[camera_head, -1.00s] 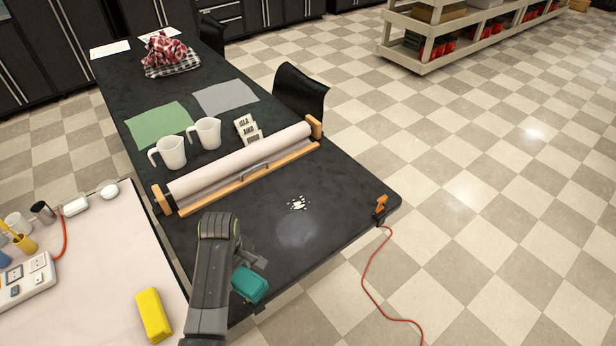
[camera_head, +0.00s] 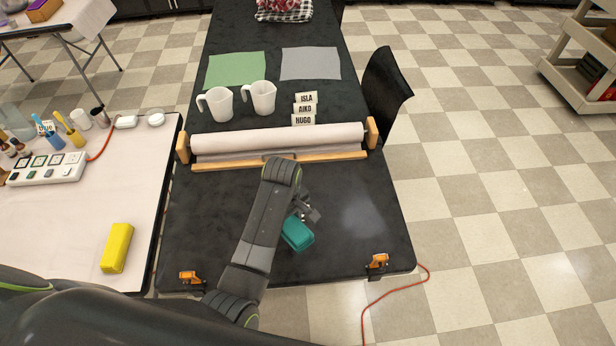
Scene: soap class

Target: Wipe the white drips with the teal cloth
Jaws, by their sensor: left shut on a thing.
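The teal cloth (camera_head: 298,235) is a folded pad at the end of my left arm, low over or on the black table (camera_head: 330,255); I cannot tell if it touches. My left gripper (camera_head: 303,215) is shut on it, with its jaws partly hidden by the arm. No white drips show; the gripper and arm cover part of the table in front of the paper roll, so I cannot tell if drips lie under them. A pale hazy patch (camera_head: 368,216) shows on the table right of the cloth. My right gripper is not in view.
A paper roll (camera_head: 275,139) in a wooden holder spans the table behind the arm. Two white jugs (camera_head: 260,97) and name cards (camera_head: 304,108) stand beyond it. Orange clamps (camera_head: 377,262) grip the front edge. A yellow block (camera_head: 117,248) lies on the left table.

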